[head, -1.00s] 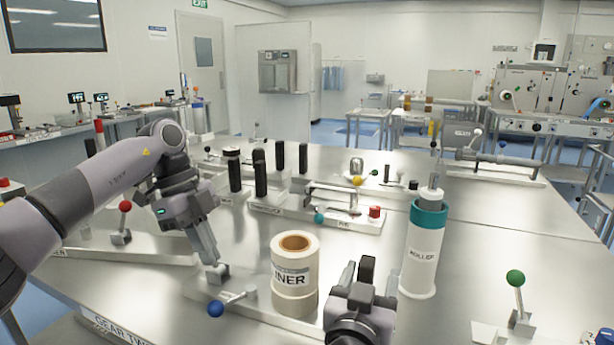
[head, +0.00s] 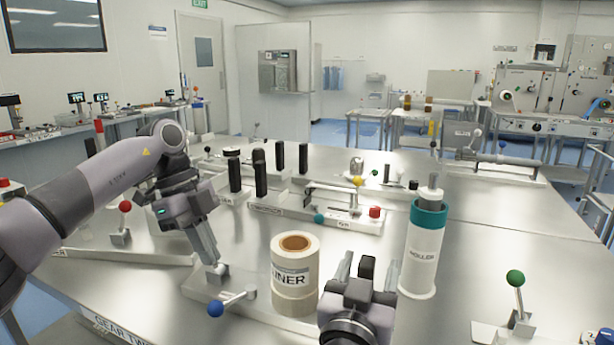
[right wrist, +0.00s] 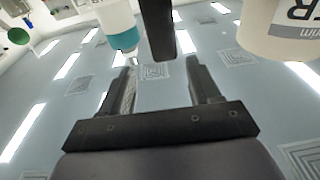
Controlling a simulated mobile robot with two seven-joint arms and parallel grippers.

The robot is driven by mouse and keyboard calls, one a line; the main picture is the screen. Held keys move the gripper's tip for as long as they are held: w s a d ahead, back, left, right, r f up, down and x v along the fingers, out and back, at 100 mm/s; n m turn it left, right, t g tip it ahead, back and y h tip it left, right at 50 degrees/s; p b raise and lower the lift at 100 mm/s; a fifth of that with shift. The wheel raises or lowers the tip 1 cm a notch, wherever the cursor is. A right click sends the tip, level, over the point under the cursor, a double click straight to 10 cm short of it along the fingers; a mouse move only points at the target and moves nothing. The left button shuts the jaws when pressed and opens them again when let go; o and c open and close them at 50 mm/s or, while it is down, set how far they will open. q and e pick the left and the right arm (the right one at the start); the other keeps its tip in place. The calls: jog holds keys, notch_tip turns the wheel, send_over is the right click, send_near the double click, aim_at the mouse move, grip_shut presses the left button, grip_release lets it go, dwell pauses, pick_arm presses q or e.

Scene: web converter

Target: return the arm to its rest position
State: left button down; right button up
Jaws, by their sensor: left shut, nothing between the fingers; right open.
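My left arm reaches in from the left in the head view. Its gripper (head: 213,260) points down, shut and empty, with its tips close to the small grey block of the blue-knobbed lever (head: 217,307). I cannot tell whether they touch it. My right gripper (head: 368,268) is at the bottom centre of the head view, between the liner roll and the roller. In the right wrist view its two fingers (right wrist: 160,85) stand apart with nothing between them.
The liner roll (head: 296,270) stands left of my right gripper, and the white roller with a teal collar (head: 424,245) stands to its right. A green-knobbed lever (head: 515,278) is at the right. Black posts (head: 260,175) stand further back.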

jog(key=shift+g+y, duration=0.6)
jog(key=w+f, duration=0.3)
jog(key=f, duration=0.1)
jog(key=shift+w+d+f, duration=0.1)
jog(key=shift+w+f, duration=0.25)
jog(key=shift+f, duration=0.05)
jog(key=shift+w+f, duration=0.1)
jog(key=shift+f, duration=0.15)
jog(key=shift+d, duration=0.1)
